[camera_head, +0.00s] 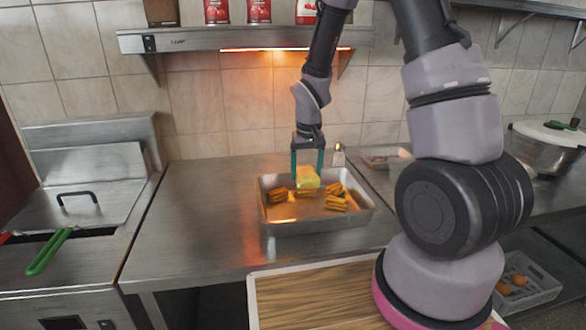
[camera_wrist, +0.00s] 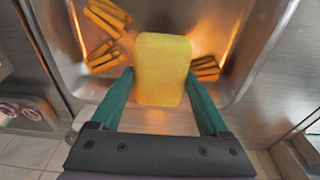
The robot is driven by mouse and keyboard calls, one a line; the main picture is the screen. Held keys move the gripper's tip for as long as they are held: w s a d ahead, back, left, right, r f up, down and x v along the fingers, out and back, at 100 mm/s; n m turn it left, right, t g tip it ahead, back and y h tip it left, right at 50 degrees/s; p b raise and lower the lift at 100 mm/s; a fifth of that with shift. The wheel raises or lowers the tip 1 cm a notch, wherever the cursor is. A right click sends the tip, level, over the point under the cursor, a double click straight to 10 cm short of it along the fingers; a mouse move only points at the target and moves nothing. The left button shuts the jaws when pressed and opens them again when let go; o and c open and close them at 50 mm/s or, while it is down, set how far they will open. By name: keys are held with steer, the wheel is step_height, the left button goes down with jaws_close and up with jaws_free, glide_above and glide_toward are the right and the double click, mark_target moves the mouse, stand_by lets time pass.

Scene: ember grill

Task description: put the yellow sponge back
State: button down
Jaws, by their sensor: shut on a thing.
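The yellow sponge (camera_head: 307,177) is between the green fingers of my gripper (camera_head: 307,172), over the metal tray in the head view. In the wrist view the sponge (camera_wrist: 162,70) fills the space between the two fingertips (camera_wrist: 160,85), and my gripper is shut on it. The sponge appears to be above the tray floor; its exact height I cannot tell.
The metal tray (camera_head: 300,228) stands on the steel counter (camera_head: 200,225) and holds several orange-brown grilled pieces (camera_head: 336,203). A small bottle (camera_head: 338,156) stands behind it. A fryer with a green handle (camera_head: 50,252) is at left. The counter left of the tray is clear.

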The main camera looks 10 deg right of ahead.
steer(key=w, duration=0.6)
steer(key=w+f, duration=0.1)
steer(key=w, duration=0.4)
steer(key=w+f, duration=0.1)
steer(key=w, duration=0.5)
steer(key=shift+w+f, duration=0.1)
steer(key=shift+w, duration=0.2)
step_height(320, 180, down, 4)
steer(key=shift+f, duration=0.1)
steer(key=shift+w+f, duration=0.2)
steer(key=shift+f, duration=0.1)
steer(key=shift+f, duration=0.15)
jaws_free()
step_height(320, 180, up, 8)
steer(key=shift+s, duration=0.45)
